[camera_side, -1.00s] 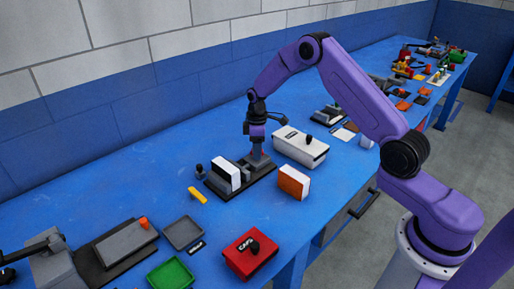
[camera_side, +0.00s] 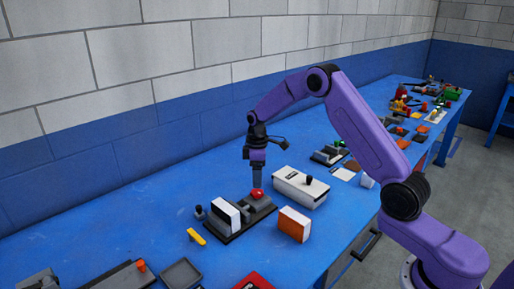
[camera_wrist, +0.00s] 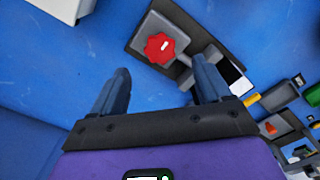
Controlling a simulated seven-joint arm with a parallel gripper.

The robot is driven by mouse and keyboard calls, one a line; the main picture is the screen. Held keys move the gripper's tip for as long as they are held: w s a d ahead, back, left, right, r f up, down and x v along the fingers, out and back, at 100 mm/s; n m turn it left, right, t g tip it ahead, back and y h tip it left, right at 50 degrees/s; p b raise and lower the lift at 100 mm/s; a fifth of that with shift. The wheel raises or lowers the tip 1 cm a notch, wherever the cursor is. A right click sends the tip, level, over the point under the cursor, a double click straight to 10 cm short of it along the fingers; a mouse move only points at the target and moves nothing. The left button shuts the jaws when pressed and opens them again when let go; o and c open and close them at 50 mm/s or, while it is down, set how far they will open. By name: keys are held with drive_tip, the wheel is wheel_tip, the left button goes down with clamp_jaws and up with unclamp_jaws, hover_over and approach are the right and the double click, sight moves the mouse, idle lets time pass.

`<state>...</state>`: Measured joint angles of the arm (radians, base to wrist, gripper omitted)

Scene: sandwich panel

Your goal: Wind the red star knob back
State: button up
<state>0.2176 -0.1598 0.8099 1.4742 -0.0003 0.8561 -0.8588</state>
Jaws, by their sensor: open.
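The red star knob (camera_side: 257,194) sits on the right end of a dark fixture (camera_side: 226,236) on the blue bench. A white panel piece (camera_side: 228,215) stands in the fixture, left of the knob. My gripper (camera_side: 257,182) is just above and behind the knob in the side view, pointing down. In the wrist view the knob (camera_wrist: 159,47) lies beyond the open fingers (camera_wrist: 158,85), with a light mark on its top. The fingers are apart with nothing between them and do not touch the knob there.
A white box with a black knob (camera_side: 300,186) stands right of the fixture. An orange-and-white block (camera_side: 294,224) is in front, and a yellow piece (camera_side: 196,237) lies to the left. The bench behind the fixture is clear.

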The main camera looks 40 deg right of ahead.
sight(257, 192)
wheel_tip(257, 192, up, 11)
drive_tip(key=shift+r, duration=0.15)
drive_tip(key=shift+a, duration=0.1)
idle(0.3)
drive_tip(key=s+a+r+n, duration=0.1)
drive_tip(key=s+a+r, duration=0.1)
drive_tip(key=s+a, duration=0.65)
drive_tip(key=s+a+r+n, duration=0.1)
drive_tip(key=s+a+r, duration=0.1)
drive_tip(key=s+a, duration=0.65)
drive_tip(key=s+d+f, duration=0.1)
drive_tip(key=s+d, duration=0.2)
drive_tip(key=s, duration=0.9)
drive_tip(key=s+d+f+n, duration=0.1)
drive_tip(key=s+d+f, duration=0.1)
drive_tip(key=s, duration=1)
drive_tip(key=shift+s+d, duration=0.35)
drive_tip(key=shift+d, duration=0.35)
